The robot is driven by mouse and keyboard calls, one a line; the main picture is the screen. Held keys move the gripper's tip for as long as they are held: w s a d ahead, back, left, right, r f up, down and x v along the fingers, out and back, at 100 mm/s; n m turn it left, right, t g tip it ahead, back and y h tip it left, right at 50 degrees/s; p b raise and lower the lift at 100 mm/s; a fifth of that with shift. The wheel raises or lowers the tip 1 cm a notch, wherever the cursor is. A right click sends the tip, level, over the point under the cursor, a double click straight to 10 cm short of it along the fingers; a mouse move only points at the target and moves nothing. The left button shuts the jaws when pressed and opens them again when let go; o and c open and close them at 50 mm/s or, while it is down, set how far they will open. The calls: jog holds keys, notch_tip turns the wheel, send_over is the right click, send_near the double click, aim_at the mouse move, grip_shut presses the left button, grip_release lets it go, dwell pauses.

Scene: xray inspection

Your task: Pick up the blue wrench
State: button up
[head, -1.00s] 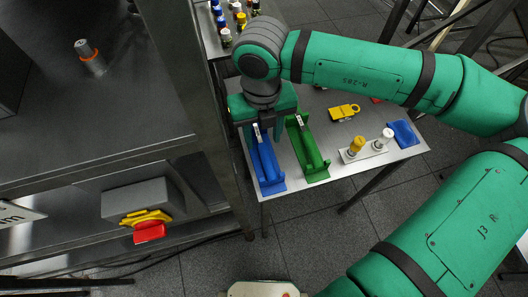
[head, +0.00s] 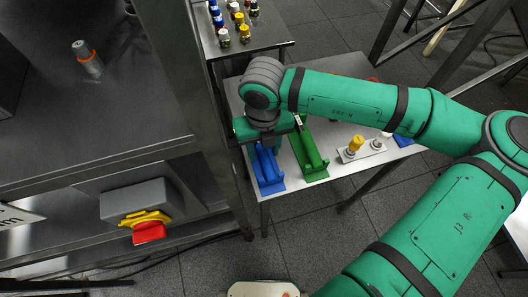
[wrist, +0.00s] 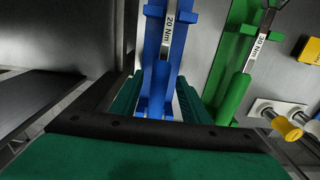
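The blue wrench (head: 266,160) lies in a blue holder (head: 272,187) on the small table, near its left edge. In the wrist view the blue wrench (wrist: 163,78) has a metal shaft labelled "20 Nm". My gripper (wrist: 157,103) has its green fingers on either side of the blue handle, apart from each other. The gripper looks open, and I cannot tell whether the fingers touch the handle. In the head view my gripper (head: 262,138) is low over the far part of the wrench and hides it.
A green wrench (head: 309,150) labelled "30 Nm" lies in a green holder just right of the blue one. Yellow and white knobs on a plate (head: 362,152) stand further right. A metal cabinet post (head: 222,150) rises close on the left.

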aim_at(263, 152)
grip_shut()
notch_tip(263, 152, up, 10)
jog(key=c, duration=0.6)
grip_release()
grip_shut()
